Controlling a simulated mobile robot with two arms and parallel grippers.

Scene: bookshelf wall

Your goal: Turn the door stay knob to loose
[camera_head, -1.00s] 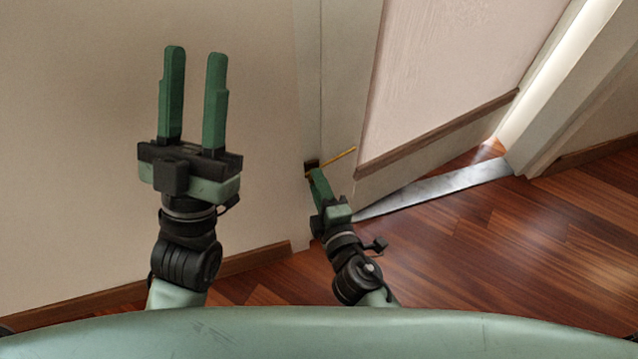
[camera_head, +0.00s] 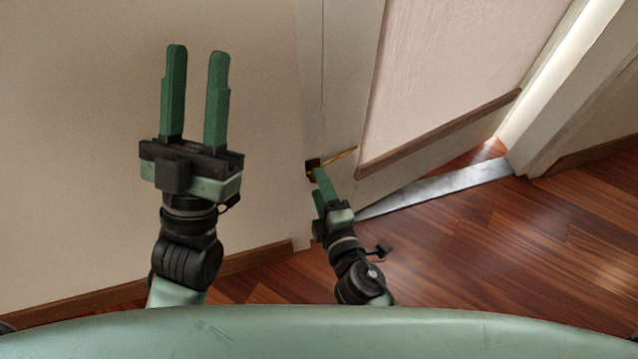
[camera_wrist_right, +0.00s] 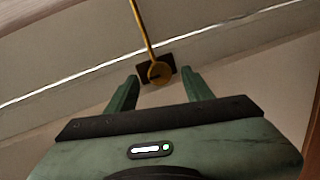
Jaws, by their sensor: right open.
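The door stay knob (camera_wrist_right: 160,72) is a round brass disc with a dark mark on its face. It sits on a dark plate (camera_wrist_right: 146,76) with a thin brass rod (camera_wrist_right: 142,25) running from it. In the head view the dark plate (camera_head: 312,164) and the rod (camera_head: 338,156) show low on the pale panel, the knob mostly hidden by my right gripper. My right gripper (camera_head: 319,181) is open. In the right wrist view its fingers (camera_wrist_right: 161,80) stand on either side of the knob, with gaps visible. My left gripper (camera_head: 198,52) is open and empty, pointing up, far left of the knob.
A door panel (camera_head: 450,70) with a brown lower trim slants to the right of the knob. A grey metal threshold (camera_head: 440,187) lies on the wooden floor (camera_head: 500,250). A brown skirting (camera_head: 255,258) runs along the wall at left. The floor at right is clear.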

